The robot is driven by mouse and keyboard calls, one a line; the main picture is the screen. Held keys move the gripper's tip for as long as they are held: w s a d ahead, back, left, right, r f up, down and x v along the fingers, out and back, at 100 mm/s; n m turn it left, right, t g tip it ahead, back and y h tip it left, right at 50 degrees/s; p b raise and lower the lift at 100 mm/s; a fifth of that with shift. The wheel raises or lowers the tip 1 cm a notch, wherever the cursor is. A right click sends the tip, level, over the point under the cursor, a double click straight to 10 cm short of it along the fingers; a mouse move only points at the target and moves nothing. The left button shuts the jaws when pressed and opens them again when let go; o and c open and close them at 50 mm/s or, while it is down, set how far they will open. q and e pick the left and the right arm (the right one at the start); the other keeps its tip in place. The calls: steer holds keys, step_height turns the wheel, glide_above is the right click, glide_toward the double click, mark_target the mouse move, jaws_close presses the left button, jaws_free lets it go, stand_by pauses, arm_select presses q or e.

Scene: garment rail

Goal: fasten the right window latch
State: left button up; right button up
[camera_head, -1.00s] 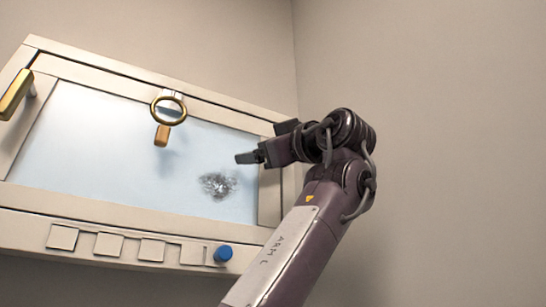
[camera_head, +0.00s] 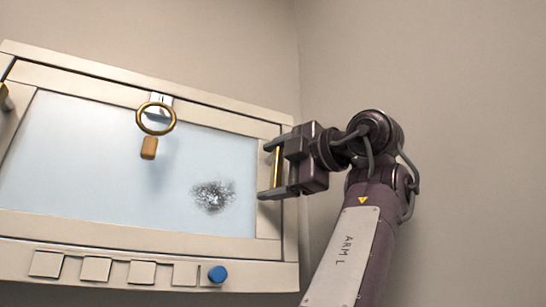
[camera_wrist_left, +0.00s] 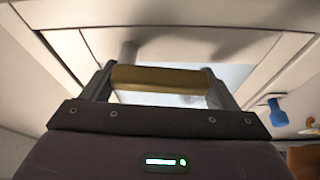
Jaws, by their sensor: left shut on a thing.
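The right latch is a brass bar handle (camera_head: 278,167) standing upright at the right side of the cream window frame (camera_head: 268,182). My left gripper (camera_head: 267,170) has one finger above and one below it, and is shut on the bar end to end. In the left wrist view the brass bar (camera_wrist_left: 160,80) spans between the two grey fingers. The latch's mount on the frame is hidden behind the gripper. My right gripper is not in view.
A brass ring (camera_head: 156,118) with a wooden tab (camera_head: 149,148) hangs at the window's top. Another brass handle (camera_head: 5,98) is cut off at the left edge. A blue knob (camera_head: 217,274) sits low right, beside several square tiles. A grey smudge (camera_head: 213,196) marks the pane.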

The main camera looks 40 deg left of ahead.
arm_select(q)
steer(key=shift+w+d+n+p, duration=0.15)
steer(key=shift+n+p, duration=0.15)
steer(key=shift+n, duration=0.2)
steer(key=shift+f, duration=0.1)
steer(key=o, duration=1.3)
steer(key=shift+w, duration=0.1)
